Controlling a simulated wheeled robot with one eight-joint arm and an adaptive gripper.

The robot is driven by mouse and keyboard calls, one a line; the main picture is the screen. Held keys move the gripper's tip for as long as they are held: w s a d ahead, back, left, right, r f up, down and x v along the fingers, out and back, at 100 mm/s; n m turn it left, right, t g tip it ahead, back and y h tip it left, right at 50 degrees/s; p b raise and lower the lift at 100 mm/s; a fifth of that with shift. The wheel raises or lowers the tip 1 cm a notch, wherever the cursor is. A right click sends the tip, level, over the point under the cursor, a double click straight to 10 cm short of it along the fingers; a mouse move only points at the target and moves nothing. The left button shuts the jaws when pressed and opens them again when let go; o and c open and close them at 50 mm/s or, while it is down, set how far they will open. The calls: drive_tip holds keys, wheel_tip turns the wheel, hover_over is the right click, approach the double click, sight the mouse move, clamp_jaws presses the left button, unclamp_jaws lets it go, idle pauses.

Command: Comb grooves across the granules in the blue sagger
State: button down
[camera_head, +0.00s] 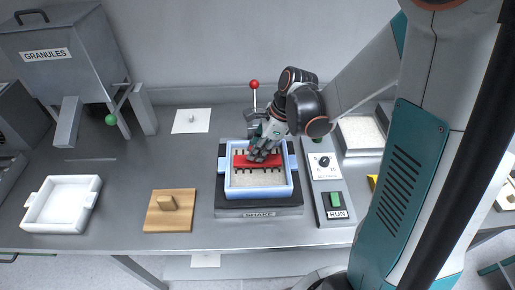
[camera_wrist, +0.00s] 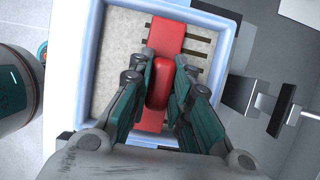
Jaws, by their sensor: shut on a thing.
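The blue sagger (camera_head: 228,186) sits on the shaker marked SHAKE at the middle of the bench, with pale granules (camera_head: 258,180) inside. My gripper (camera_head: 262,150) is shut on the handle of a red comb (camera_head: 242,161), which lies across the sagger toward its far side. In the wrist view the red comb (camera_wrist: 166,36) spans the sagger, and its handle is between my fingers (camera_wrist: 160,85). Dark tines or slots show along one edge of the comb; I cannot tell how deep they reach. The granules (camera_wrist: 118,55) on one side look fairly even. Part of the sagger is hidden by my gripper.
The shaker (camera_head: 262,211) has a control panel (camera_head: 334,205) with a dial and green RUN button on its right. A red-knobbed lever (camera_head: 254,86) rises behind.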

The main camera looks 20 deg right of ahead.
drive_tip(key=shift+s, duration=0.15)
drive_tip(key=shift+s+a, duration=0.2)
drive_tip(key=shift+s, duration=0.45)
drive_tip(key=shift+s+a, duration=0.2)
drive_tip(key=shift+s, duration=0.25)
drive_tip(key=shift+s+a, duration=0.15)
drive_tip(key=shift+s, duration=0.4)
drive_tip(key=shift+s+a, duration=0.15)
drive_tip(key=shift+s, duration=0.35)
drive_tip(key=shift+s+a+b, duration=0.1)
drive_tip(key=shift+s+b, duration=0.15)
drive_tip(key=shift+b, duration=0.05)
